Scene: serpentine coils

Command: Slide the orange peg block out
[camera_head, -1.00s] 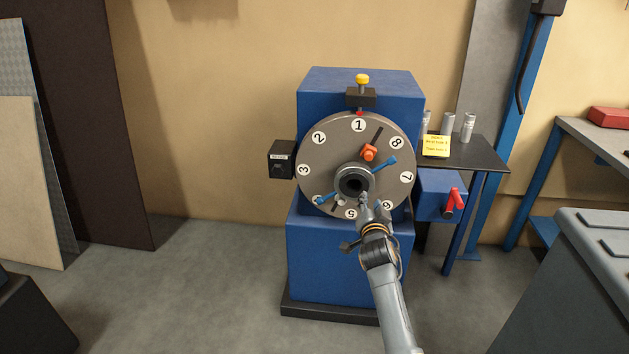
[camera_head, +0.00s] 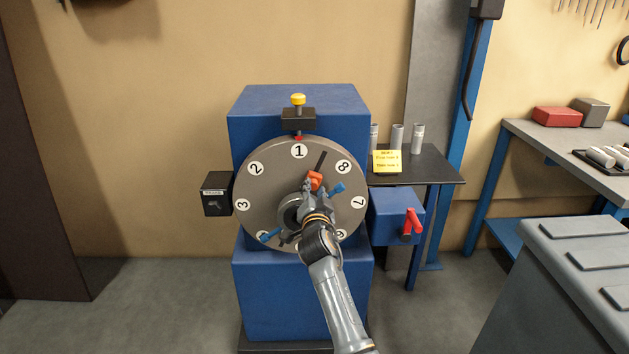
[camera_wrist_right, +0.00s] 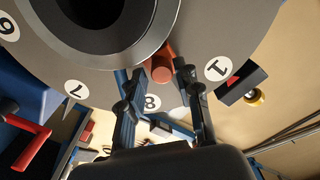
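The orange peg block (camera_head: 316,180) sits on the face of the round grey numbered disc (camera_head: 262,200), at the lower end of a dark slot (camera_head: 321,160) between the hub and number 8. My right gripper (camera_head: 309,187) is at the block, its arm reaching up from below across the disc. In the right wrist view, the round orange end of the block (camera_wrist_right: 162,70) shows between the fingertips of my right gripper (camera_wrist_right: 160,72). The fingers are apart, with a visible gap beside the block. Whether either finger touches it is unclear. My left gripper is not in view.
The dark hub (camera_head: 290,212) is partly hidden by my arm. A red lever (camera_head: 412,222) and a shelf with cylinders (camera_head: 440,165) stand right.

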